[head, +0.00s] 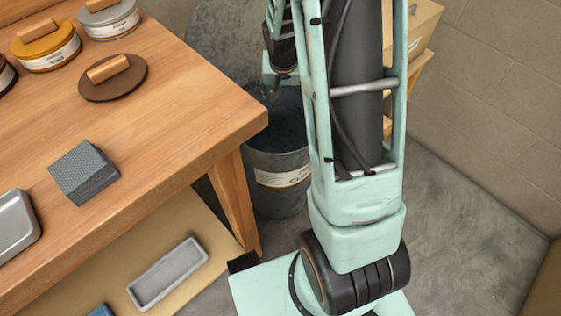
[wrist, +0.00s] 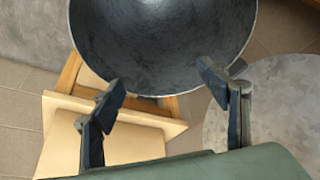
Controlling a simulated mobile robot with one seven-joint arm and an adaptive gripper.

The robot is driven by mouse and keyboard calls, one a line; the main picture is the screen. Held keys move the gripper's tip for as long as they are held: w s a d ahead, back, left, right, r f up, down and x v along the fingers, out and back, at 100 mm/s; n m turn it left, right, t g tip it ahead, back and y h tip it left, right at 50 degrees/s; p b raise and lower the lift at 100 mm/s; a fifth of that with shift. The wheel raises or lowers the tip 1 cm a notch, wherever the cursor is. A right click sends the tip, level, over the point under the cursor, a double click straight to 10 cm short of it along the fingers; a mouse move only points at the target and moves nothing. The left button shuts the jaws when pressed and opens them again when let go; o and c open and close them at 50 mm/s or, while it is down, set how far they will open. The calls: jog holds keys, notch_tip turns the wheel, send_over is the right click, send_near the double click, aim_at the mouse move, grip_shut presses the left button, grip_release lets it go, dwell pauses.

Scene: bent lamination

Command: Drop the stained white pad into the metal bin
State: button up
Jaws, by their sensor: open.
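The metal bin (head: 272,200) is dark grey, with a pale label on its front. It stands on the floor beyond the workbench corner, partly hidden by my arm. In the wrist view, the bin (wrist: 165,60) fills the top, showing its rim and dark inside. My gripper (wrist: 163,83) is open, its two fingers apart with nothing between them, in front of the bin's near rim in that view. In the head view, my gripper is largely hidden, close to the bin's mouth. I cannot make out the stained white pad in either view; a paler patch inside the bin is unclear.
The wooden workbench (head: 150,140) at left carries a grey block (head: 84,172), a brown disc with a wooden handle (head: 113,85), several round tins and a metal tray (head: 12,225). A lower shelf holds a shallow grey tray (head: 168,273). Floor at right is clear.

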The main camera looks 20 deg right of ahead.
jog(key=v, duration=0.9)
jog(key=shift+s+r, duration=0.15)
